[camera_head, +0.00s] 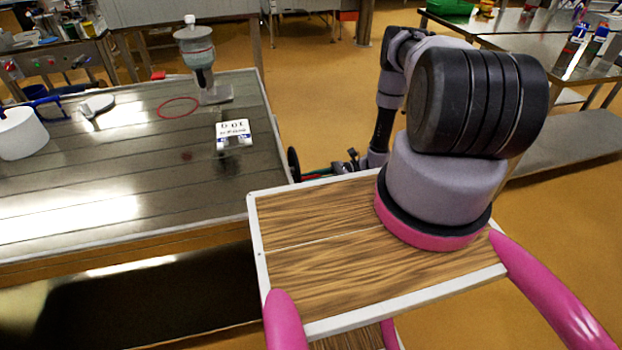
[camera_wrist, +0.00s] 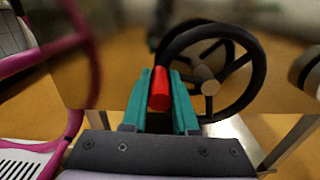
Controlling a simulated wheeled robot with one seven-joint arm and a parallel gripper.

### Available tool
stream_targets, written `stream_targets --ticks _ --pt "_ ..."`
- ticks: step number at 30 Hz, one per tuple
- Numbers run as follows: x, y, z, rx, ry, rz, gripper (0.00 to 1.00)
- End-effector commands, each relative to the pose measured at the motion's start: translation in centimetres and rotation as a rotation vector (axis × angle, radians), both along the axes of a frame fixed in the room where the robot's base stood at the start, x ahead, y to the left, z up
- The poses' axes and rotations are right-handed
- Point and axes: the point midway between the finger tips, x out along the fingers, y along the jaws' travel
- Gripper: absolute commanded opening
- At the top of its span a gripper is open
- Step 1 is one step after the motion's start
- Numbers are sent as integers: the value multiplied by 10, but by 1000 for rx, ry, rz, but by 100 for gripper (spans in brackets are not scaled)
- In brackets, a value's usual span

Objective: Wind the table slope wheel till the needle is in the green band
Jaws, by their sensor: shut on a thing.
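The slope wheel (camera_wrist: 258,85) is black with spokes and a grey hub, and fills the upper right of the wrist view. In the head view the wheel (camera_head: 293,164) shows edge-on at the right side of the draining table (camera_head: 130,170). Its red crank handle (camera_wrist: 159,88) stands between the teal fingers of my gripper (camera_wrist: 162,76), which is shut on it. My gripper (camera_head: 318,173) shows small beside the wheel in the head view. No needle or green band can be made out in either view.
On the table stand a white card with dark print (camera_head: 233,132), a grey dispenser-like device (camera_head: 197,55), a red ring (camera_head: 178,108), a white scoop (camera_head: 96,105) and a white tub (camera_head: 20,133). Open orange floor (camera_head: 320,100) lies beyond the wheel. More steel tables stand at the right.

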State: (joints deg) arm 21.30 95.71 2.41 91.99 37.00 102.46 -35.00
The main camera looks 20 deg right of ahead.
Motion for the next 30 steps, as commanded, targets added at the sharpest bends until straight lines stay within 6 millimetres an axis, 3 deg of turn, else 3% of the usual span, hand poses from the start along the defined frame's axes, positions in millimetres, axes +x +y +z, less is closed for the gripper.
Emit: stream_targets --ticks 17,30 --pt "0 -2 -6 1 -90 -6 0" --pt "1 -2 -35 -1 -463 -8 0"
